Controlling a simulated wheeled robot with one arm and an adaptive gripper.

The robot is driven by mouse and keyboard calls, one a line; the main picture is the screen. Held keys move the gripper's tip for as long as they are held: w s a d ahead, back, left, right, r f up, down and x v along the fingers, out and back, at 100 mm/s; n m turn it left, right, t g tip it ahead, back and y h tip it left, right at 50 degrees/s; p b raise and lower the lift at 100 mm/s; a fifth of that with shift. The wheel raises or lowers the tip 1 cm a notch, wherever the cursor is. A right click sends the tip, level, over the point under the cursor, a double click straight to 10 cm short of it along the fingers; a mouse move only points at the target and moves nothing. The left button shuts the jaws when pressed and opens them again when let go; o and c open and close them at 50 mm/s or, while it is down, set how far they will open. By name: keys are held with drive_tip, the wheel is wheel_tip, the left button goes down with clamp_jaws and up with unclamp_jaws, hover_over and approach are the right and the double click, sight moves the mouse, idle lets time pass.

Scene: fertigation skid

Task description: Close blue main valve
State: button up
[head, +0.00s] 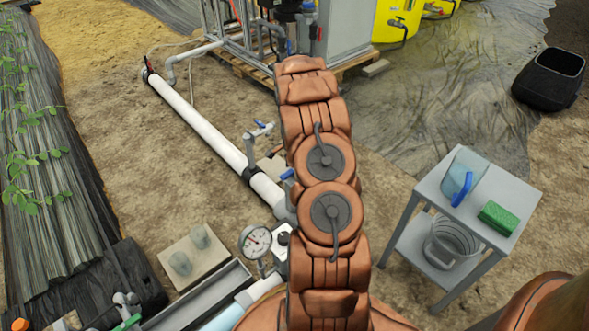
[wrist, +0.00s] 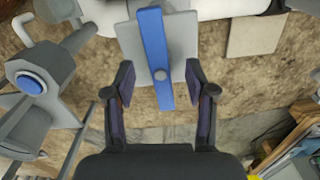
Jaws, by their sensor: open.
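In the wrist view a long blue lever (wrist: 154,50) lies across a grey valve body (wrist: 122,40), with a round pivot on it. My gripper (wrist: 160,70) is open, with one dark finger on each side of the lever's near part. There are gaps between the lever and both fingers. In the head view my arm hides the gripper. A blue handle (head: 264,127) on the pipe and a second blue handle (head: 287,174) show beside my arm. I cannot tell which one is the lever in the wrist view.
A white pipe (head: 200,115) runs along the ground to the skid frame (head: 240,50). A pressure gauge (head: 255,241) stands by the lower pipe. A grey fitting with a blue cap (wrist: 30,83) is left in the wrist view. A small table (head: 480,170) stands right.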

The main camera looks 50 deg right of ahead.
drive_tip(key=shift+r+p, duration=1.15)
drive_tip(key=shift+r, duration=2.75)
